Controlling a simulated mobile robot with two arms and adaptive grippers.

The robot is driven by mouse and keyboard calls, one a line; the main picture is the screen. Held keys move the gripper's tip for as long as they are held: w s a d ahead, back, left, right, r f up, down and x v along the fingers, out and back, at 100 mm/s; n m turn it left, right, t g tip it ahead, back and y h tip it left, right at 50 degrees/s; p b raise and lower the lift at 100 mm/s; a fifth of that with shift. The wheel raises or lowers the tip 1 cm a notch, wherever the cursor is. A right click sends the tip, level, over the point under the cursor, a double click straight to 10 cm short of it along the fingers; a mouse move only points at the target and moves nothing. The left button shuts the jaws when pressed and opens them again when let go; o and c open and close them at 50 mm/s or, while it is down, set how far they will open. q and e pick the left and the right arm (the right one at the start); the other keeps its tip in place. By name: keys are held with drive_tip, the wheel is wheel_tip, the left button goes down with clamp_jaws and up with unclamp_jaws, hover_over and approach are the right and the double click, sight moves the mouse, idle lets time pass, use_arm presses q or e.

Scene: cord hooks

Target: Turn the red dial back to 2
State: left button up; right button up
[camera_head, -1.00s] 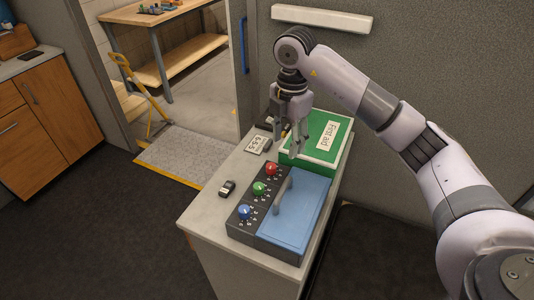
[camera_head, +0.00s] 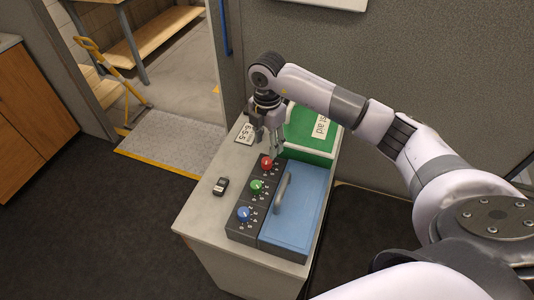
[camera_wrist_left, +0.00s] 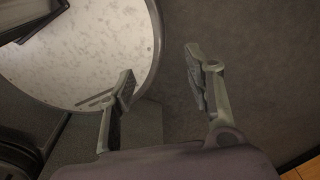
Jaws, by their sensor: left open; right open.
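The red dial (camera_head: 267,163) is the farthest of three dials on the dark panel of a box on the cabinet top. Small number marks ring it, but its setting is too small to read. My right gripper (camera_head: 268,153) is open, pointing down just above and behind the red dial, with its fingertips close to it. Whether they touch it I cannot tell. My left gripper (camera_wrist_left: 160,90) is open and empty in the left wrist view, over the floor and a round pale surface; the head view does not show it.
The green dial (camera_head: 257,187) and blue dial (camera_head: 244,214) sit nearer on the same panel. A blue lid (camera_head: 297,205) with a grey handle lies right of them. A green first aid box (camera_head: 310,135) stands behind. A number card (camera_head: 245,134) and small black device (camera_head: 220,186) lie left.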

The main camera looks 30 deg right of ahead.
sight(267, 160)
wheel_tip(267, 160, down, 6)
drive_tip(key=shift+s+r+p, duration=0.1)
drive_tip(key=shift+r+p, duration=0.05)
drive_tip(key=shift+p, duration=0.45)
drive_tip(key=shift+f, duration=0.55)
use_arm(q)
drive_tip(key=shift+w+d+r, duration=0.1)
drive_tip(key=shift+w+r, duration=0.8)
drive_tip(key=shift+w, duration=0.25)
use_arm(e)
clamp_jaws()
use_arm(q)
drive_tip(key=shift+f, duration=0.15)
use_arm(e)
drive_tip(key=shift+f, duration=0.1)
